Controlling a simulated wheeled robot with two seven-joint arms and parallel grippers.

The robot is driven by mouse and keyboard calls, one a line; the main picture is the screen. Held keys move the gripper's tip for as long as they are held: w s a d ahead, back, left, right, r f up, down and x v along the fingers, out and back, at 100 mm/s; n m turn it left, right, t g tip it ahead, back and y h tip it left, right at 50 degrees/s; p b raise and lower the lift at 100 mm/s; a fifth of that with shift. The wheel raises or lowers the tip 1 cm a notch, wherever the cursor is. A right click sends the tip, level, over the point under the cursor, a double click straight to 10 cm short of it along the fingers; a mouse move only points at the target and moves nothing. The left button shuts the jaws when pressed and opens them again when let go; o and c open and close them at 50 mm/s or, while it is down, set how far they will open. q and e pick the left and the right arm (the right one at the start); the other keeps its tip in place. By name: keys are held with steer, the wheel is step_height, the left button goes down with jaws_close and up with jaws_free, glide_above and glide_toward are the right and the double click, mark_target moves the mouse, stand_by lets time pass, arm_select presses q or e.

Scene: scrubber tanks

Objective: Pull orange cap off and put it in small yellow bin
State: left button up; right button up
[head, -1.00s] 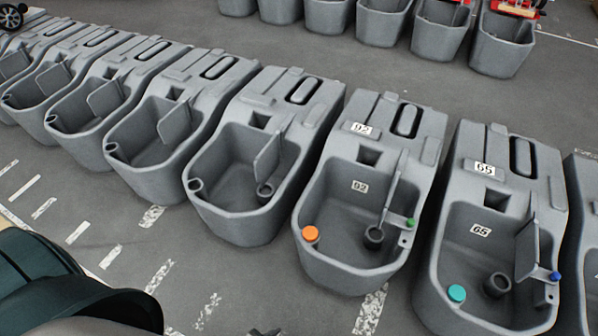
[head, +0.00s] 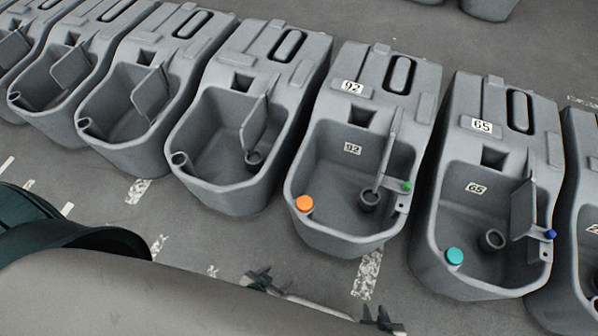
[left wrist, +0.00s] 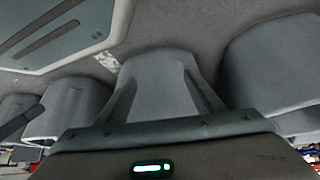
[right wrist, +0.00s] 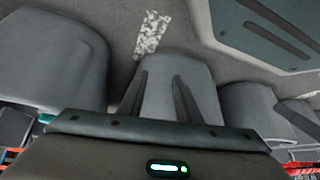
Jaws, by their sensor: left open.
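The orange cap (head: 304,203) sits on the front left corner of the tank labelled 92 (head: 335,238), in the head view. My left gripper (head: 260,275) is low in the head view, in front of the tanks and left of and nearer than the cap. It is open and empty; its two spread fingers show in the left wrist view (left wrist: 156,85). No small yellow bin is visible.
The tank labelled 65 (head: 470,285) stands to the right, with a teal cap (head: 454,256) and a blue cap (head: 550,234). A green cap (head: 407,187) is on tank 92's right side. Several grey tanks line up leftward. Marked floor (head: 367,275) lies in front.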

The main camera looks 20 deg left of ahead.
arm_select(q)
steer(key=w+d+r+m+b, duration=0.1)
steer(key=w, duration=0.3)
steer(key=w+r+m, duration=0.1)
steer(key=w, duration=0.4)
steer(key=w+d+r+m+h+b, duration=0.1)
steer(key=w, duration=0.4)
steer(key=shift+d+r+b, duration=0.35)
steer(key=shift+r, duration=0.05)
steer(key=w+d+r+m+g+h+b, duration=0.2)
steer(key=w+d+r+m+b, duration=0.15)
steer(key=w+r+m, duration=0.55)
steer(key=w+a+r+m+g+y+b, duration=0.1)
steer(key=a+r+m, duration=0.1)
steer(key=r, duration=0.1)
steer(key=w+a+r+m+g+y+b, duration=0.1)
steer(key=w+a+r+m+g, duration=0.1)
steer(key=a+r, duration=0.1)
steer(key=w+a+r+m+g+y+b, duration=0.1)
steer(key=w+a+r+m+g, duration=0.1)
steer(key=a+r, duration=0.1)
steer(key=shift+w+a+r, duration=0.15)
steer(key=shift+r, duration=0.3)
arm_select(e)
steer(key=s+d+r+g+h, duration=0.1)
steer(key=s+d+r+g, duration=0.1)
steer(key=d+r+g, duration=0.2)
steer(key=shift+s+d+r, duration=0.15)
steer(key=shift+d+r, duration=0.05)
steer(key=shift+r, duration=0.5)
